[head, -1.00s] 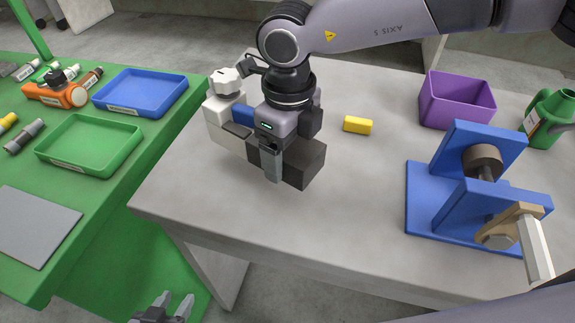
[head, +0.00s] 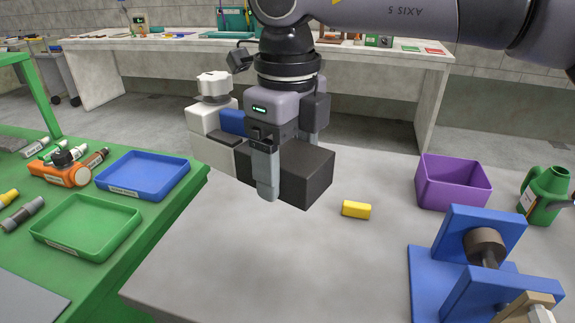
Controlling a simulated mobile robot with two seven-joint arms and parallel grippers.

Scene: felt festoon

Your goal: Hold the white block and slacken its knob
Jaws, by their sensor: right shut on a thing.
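The white block (head: 203,118) is at the upper left in the head view, at the left end of one piece with a blue part (head: 232,122) and a dark block-shaped part (head: 308,176). A white round knob (head: 214,84) stands on top of the white block. My right gripper (head: 270,165) is shut on the dark part, pointing down, and holds the whole piece above the grey table. Its near finger lies on the front face; the far finger is mostly hidden. My left gripper is out of view.
The grey table (head: 300,275) bears a yellow block (head: 356,209), a purple bin (head: 452,183), a green can (head: 546,190) and a blue stand (head: 430,290). On the left, a green table holds a blue tray (head: 190,172) and a green tray (head: 133,216).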

